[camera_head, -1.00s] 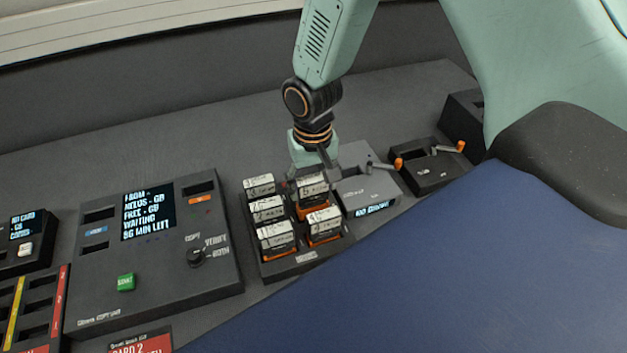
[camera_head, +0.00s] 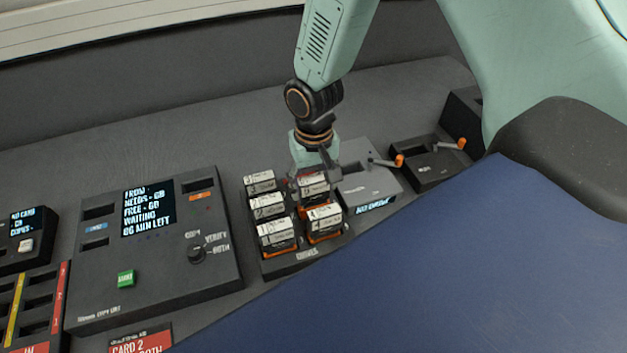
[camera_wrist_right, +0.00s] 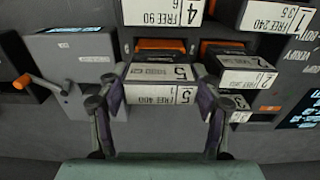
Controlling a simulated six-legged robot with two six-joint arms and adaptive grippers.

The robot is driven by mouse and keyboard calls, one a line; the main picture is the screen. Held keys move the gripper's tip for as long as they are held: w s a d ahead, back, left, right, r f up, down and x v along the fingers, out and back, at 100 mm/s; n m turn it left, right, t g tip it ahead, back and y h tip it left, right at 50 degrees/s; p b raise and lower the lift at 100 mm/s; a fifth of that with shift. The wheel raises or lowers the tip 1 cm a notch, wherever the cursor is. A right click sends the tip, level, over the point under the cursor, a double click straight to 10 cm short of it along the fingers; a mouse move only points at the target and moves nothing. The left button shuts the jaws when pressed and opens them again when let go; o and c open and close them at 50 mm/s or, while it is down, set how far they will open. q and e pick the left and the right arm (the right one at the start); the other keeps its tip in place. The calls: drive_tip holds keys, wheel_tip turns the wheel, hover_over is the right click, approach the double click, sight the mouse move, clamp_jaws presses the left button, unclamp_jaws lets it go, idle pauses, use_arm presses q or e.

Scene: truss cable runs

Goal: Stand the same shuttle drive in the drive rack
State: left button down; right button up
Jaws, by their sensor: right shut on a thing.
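The shuttle drive (camera_wrist_right: 158,82), a dark block with white labels marked 5, is between the fingers of my right gripper (camera_wrist_right: 157,105). In the head view the drive (camera_head: 313,182) is at the back right place of the drive rack (camera_head: 306,254), among several labelled drives with orange parts. My right gripper (camera_head: 316,163) is shut on it from above and behind, and hides part of it. The drive looks roughly upright in line with its neighbours; whether it is fully seated is hidden. My left gripper is not in view.
Right of the rack stands a grey dock (camera_head: 368,188) with a lever and a lit display, then a darker unit (camera_head: 430,165) with an orange-tipped lever. Left is a copy console (camera_head: 150,250) with a screen and green button. The desk behind the rack is clear.

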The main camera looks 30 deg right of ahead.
drive_tip(key=shift+f+b, duration=0.4)
drive_tip(key=shift+f, duration=0.8)
idle(1.0)
drive_tip(key=o, duration=1.5)
drive_tip(key=shift+o, duration=0.9)
drive_tip(key=shift+r, duration=0.15)
wheel_tip(320, 180, up, 7)
drive_tip(key=p, duration=0.7)
drive_tip(key=shift+r, duration=0.2)
drive_tip(key=shift+f, duration=0.15)
